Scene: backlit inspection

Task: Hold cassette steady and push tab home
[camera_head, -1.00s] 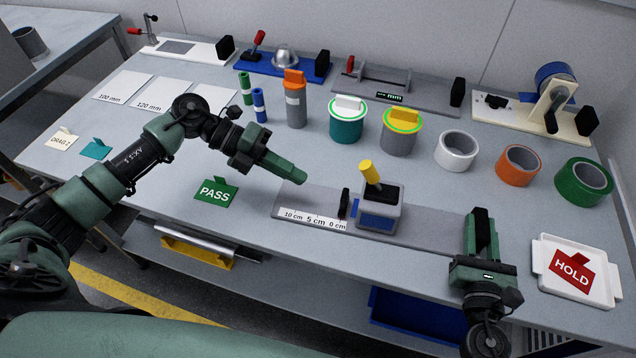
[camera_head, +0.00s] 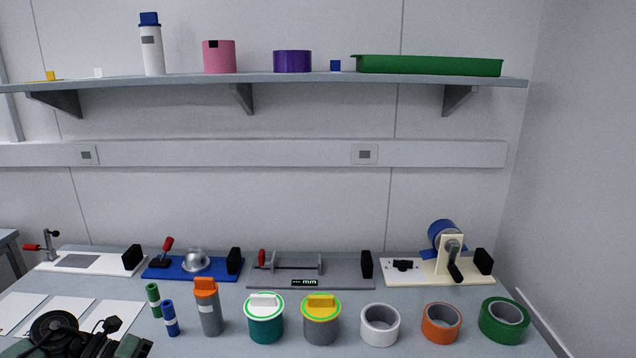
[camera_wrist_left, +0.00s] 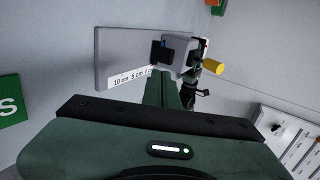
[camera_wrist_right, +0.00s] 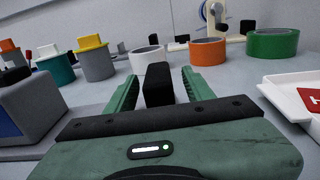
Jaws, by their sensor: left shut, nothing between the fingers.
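The cassette, a grey block (camera_wrist_left: 182,50) with a yellow tab (camera_wrist_left: 213,66), sits on a grey base (camera_wrist_left: 112,45) with a centimetre scale (camera_wrist_left: 128,77), at the top of the left wrist view. A black pad (camera_wrist_left: 160,52) faces it. My left gripper (camera_wrist_left: 170,75) is shut and empty, its tips just below the pad in the picture; I cannot tell whether they touch. In the right wrist view the cassette (camera_wrist_right: 35,100) shows at the left edge, its tab out of view. My right gripper (camera_wrist_right: 158,80) is open, its fingers on both sides of a black block (camera_wrist_right: 158,86) with gaps visible.
A green card (camera_wrist_left: 10,103) lies left in the left wrist view. A white tray (camera_wrist_right: 275,92) with a red card (camera_wrist_right: 312,98) is right of my right gripper. Tape rolls (camera_head: 380,325) and lidded pots (camera_head: 265,320) stand behind. A shelf (camera_head: 300,79) hangs above the bench.

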